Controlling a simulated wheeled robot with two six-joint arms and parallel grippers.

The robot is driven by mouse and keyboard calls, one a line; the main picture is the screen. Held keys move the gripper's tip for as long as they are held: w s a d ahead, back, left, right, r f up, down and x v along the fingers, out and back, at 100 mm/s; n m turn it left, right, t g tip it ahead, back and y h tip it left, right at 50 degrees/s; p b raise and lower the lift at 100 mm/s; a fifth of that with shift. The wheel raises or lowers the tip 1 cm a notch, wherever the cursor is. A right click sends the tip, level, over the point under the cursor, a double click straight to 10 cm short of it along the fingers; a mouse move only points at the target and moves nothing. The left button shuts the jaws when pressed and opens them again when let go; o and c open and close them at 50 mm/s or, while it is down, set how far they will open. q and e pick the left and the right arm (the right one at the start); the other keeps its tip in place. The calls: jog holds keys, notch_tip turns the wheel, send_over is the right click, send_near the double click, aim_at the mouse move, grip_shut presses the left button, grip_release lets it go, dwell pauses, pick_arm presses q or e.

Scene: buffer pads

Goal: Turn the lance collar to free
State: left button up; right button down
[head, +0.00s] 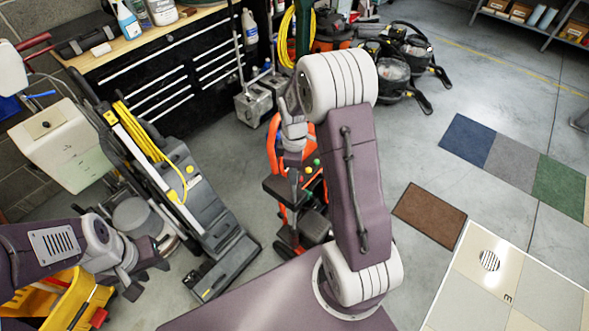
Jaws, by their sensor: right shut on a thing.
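My right arm reaches up and away across the middle of the head view. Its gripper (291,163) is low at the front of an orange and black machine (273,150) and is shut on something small. That thing, seemingly the lance collar, is hidden by the fingers and wrist, so its setting cannot be told.
A grey floor machine with a yellow cord (185,185) stands between my left gripper and the orange machine. A yellow bucket (65,300) is at the lower left. A black drawer bench (165,85) is behind. Coloured pads (467,140) lie on the floor at right.

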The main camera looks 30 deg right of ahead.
jog(key=shift+n, duration=0.3)
dwell(0.4)
jog(key=c, duration=0.9)
grip_release()
jog(key=shift+r, duration=0.1)
notch_tip(320, 180, up, 9)
jog(key=shift+f, duration=0.1)
